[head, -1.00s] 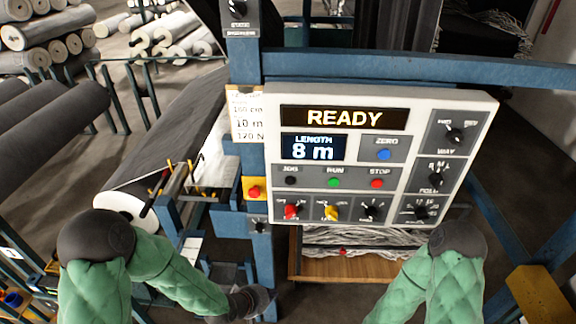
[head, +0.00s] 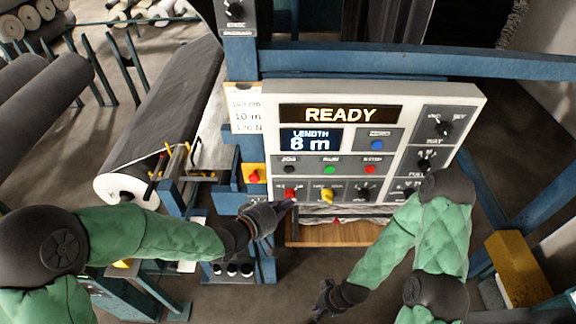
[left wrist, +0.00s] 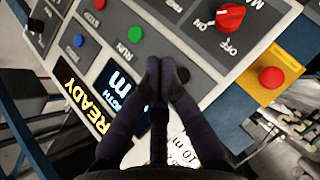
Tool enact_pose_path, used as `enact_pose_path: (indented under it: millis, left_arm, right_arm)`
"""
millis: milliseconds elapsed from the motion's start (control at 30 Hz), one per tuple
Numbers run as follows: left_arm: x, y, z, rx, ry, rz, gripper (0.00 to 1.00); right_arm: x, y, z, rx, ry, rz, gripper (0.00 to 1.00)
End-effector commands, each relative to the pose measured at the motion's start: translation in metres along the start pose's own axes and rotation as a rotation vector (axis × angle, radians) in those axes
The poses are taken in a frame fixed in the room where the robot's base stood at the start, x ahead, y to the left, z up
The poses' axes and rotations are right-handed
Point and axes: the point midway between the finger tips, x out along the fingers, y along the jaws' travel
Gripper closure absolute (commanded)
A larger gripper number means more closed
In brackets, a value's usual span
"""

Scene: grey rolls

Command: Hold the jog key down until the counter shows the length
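The black jog key (head: 290,169) sits left of the green run key (head: 330,170) and the red stop key (head: 376,170) on the pale control panel (head: 474,97). The counter (head: 311,140) shows 8 m under a READY sign (head: 328,115). A card (head: 245,110) at the left reads 10 m. My left gripper (head: 290,204) is in front of the panel's lower left, below the jog key. In the left wrist view its fingers (left wrist: 160,68) are together, beside the dark jog key (left wrist: 183,75); contact cannot be told. My right gripper (head: 322,300) hangs low, its fingers unclear.
Red (head: 290,194) and yellow (head: 328,195) knobs line the panel's bottom row, close to my left gripper. A red button on a yellow plate (head: 254,176) is left of the panel. A dark roll (head: 165,115) lies further left. Blue frame bars surround the panel.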

Motion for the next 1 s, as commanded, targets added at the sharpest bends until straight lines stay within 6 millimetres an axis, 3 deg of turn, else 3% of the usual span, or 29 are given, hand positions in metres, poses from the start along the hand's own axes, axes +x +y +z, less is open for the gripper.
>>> enact_pose_path:
  millis: [367, 1000]
  left_arm:
    - [0.003, -0.001, -0.003, 0.001, 0.001, -0.001, 1.0]
    - [0.052, 0.0, -0.054, 0.002, 0.001, -0.001, 1.0]
  right_arm:
    - [0.001, 0.0, 0.0, 0.0, 0.0, 0.0, 1.0]
    - [-0.003, -0.001, 0.0, 0.0, 0.0, 0.0, 1.0]
